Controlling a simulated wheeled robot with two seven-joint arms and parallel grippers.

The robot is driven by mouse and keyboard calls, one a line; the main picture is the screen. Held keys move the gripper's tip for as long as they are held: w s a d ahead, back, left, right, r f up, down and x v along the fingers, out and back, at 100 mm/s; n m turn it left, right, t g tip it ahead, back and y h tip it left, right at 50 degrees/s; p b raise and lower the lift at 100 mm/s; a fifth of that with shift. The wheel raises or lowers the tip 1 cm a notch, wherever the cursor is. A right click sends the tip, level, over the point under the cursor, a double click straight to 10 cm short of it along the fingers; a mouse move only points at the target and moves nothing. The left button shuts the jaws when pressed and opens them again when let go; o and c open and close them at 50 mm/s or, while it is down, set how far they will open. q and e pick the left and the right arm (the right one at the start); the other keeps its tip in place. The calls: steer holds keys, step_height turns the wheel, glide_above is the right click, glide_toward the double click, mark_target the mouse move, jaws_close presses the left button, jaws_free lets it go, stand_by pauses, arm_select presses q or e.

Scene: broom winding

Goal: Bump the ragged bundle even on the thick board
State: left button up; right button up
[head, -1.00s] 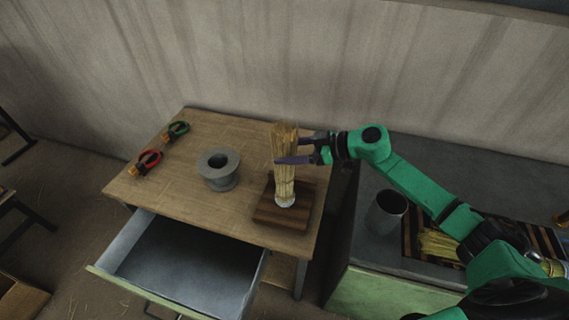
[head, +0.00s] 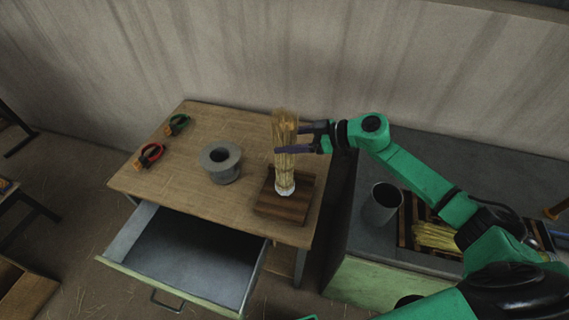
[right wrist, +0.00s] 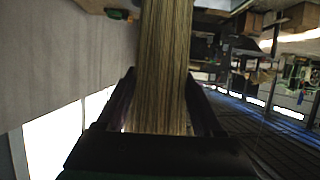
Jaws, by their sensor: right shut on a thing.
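The straw bundle (head: 284,165) stands upright over the thick board (head: 296,207), which is dark striped wood on the table's front right. The bundle has a pale band at its lower end; I cannot tell whether that end touches the board. My right gripper (head: 280,139) is shut on the bundle's upper half, coming in from the right. In the right wrist view the straw (right wrist: 160,70) runs between the two fingers (right wrist: 165,108). My left gripper is not in view.
A grey spool (head: 221,163) stands mid-table, with red-handled pliers (head: 149,156) and green-handled pliers (head: 177,125) at left. An open drawer (head: 185,262) juts out in front. At right are a grey cup (head: 382,204) and a slatted tray holding loose straw (head: 436,236).

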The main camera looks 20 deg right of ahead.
steer(key=shift+f+b, duration=1.15)
steer(key=shift+f, duration=1.5)
step_height(320, 180, up, 6)
steer(key=p, duration=0.6)
steer(key=shift+f, duration=0.35)
